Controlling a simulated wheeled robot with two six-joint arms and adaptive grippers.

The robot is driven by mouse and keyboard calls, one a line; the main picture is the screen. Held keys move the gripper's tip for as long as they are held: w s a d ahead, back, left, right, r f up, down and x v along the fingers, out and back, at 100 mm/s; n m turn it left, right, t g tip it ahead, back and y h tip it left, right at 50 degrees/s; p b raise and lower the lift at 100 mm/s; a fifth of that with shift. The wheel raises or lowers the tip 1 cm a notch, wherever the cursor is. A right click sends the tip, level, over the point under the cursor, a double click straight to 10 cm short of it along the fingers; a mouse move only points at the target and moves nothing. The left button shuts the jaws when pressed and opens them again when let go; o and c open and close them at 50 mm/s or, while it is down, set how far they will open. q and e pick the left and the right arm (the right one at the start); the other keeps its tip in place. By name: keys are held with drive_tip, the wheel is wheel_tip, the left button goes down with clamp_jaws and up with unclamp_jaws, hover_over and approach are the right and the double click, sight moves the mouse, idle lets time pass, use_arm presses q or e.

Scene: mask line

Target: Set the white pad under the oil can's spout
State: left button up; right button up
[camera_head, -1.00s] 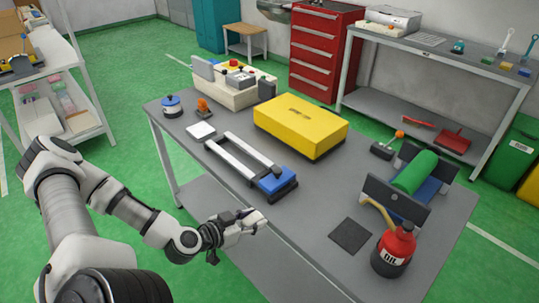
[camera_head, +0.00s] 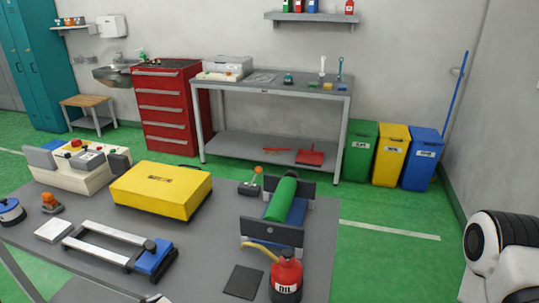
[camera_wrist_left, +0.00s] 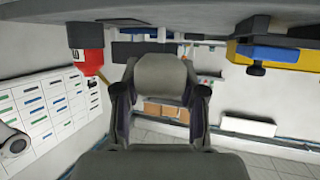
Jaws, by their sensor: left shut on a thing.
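The red oil can (camera_head: 286,280) stands at the table's front right, its tan spout (camera_head: 256,249) pointing left. A dark square mat (camera_head: 243,281) lies below the spout. A white square pad (camera_head: 53,230) lies at the table's left. In the left wrist view, my left gripper (camera_wrist_left: 160,95) is shut on a pale grey thing (camera_wrist_left: 160,72); I cannot tell whether this is another pad. The oil can shows upside down there (camera_wrist_left: 88,62). My right gripper is out of view.
A sliding frame with a blue end (camera_head: 155,260) and a yellow box (camera_head: 162,190) occupy the left and middle. A green roll on a stand (camera_head: 281,198) is behind the can. Table (camera_head: 205,240) is bare between the frame and stand.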

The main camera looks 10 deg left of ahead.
use_arm(q)
drive_tip(key=shift+m+g+h, duration=0.6)
drive_tip(key=shift+m+h, duration=0.2)
drive_tip(key=w+d, duration=0.1)
drive_tip(key=d, duration=0.4)
drive_tip(key=w+d+f, duration=0.1)
drive_tip(key=w+d, duration=0.1)
drive_tip(key=d, duration=0.3)
drive_tip(key=w+d+f, duration=0.1)
drive_tip(key=w+d, duration=0.1)
drive_tip(key=d, duration=0.3)
drive_tip(key=shift+w+d+f, duration=0.15)
drive_tip(key=shift+w+d, duration=0.1)
drive_tip(key=shift+w+d+r+n+t+y, duration=0.35)
drive_tip(key=shift+w+d+r+n+y, duration=0.1)
drive_tip(key=shift+d+n+y, duration=0.15)
drive_tip(key=shift+w+d+r+n+t+y, duration=0.35)
drive_tip(key=shift+d+r+n+y, duration=0.15)
drive_tip(key=shift+y, duration=0.1)
drive_tip(key=a+r+n+y, duration=0.1)
drive_tip(key=w+r+n+y, duration=0.1)
drive_tip(key=y, duration=0.1)
drive_tip(key=w+a+r+n+y, duration=0.1)
drive_tip(key=n, duration=0.1)
drive_tip(key=shift+a+r+t+y, duration=0.2)
drive_tip(key=shift+a+t+y, duration=0.1)
drive_tip(key=shift+a+t, duration=0.1)
drive_tip(key=shift+w, duration=0.1)
